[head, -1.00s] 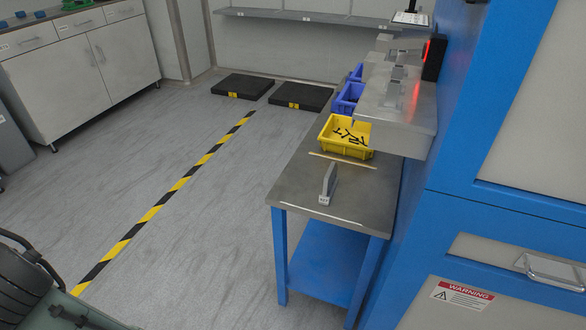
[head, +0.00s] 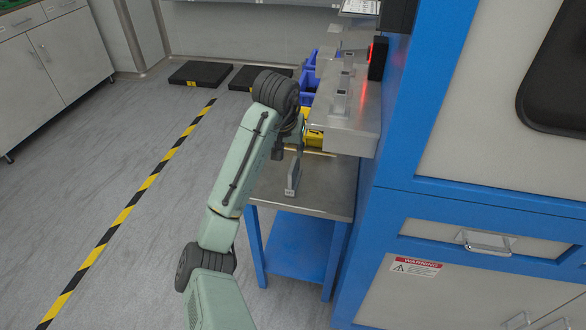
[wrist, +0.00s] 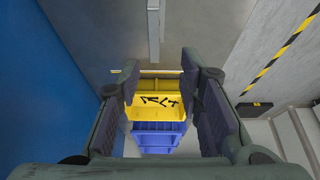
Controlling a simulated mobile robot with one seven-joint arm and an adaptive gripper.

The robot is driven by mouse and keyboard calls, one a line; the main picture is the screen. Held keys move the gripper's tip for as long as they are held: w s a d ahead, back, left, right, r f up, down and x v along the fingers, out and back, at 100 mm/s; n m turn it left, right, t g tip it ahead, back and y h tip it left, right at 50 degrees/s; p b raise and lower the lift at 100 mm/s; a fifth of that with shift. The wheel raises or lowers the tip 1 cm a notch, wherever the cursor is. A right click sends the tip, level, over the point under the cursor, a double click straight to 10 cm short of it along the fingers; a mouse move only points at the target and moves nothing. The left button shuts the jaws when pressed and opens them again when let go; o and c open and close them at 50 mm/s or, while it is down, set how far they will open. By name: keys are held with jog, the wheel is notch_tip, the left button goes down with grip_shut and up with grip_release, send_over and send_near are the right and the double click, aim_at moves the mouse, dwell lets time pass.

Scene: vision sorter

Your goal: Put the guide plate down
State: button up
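In the wrist view the grey piece (wrist: 154,35) shows at the top centre, beyond the fingertips. My gripper (wrist: 160,80) is open, with its two dark fingers wide apart and nothing between them. In the head view my arm reaches over the table and its wrist hides most of the gripper. The gripper appears above and behind the plate, apart from it.
The blue cabinet (head: 470,205) is at right; open floor lies left.

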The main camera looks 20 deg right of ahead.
aim_at(295, 168)
jog(key=x, duration=0.5)
jog(key=shift+s+f, duration=0.25)
jog(key=shift+f, duration=0.05)
jog(key=x, duration=0.2)
jog(key=p+x, duration=0.1)
jog(key=x, duration=0.2)
jog(key=shift+s+d+f, duration=0.1)
jog(key=shift+s+f, duration=0.15)
jog(key=shift+f, duration=0.2)
jog(key=shift+c, duration=0.3)
grip_shut()
jog(key=shift+r, duration=0.1)
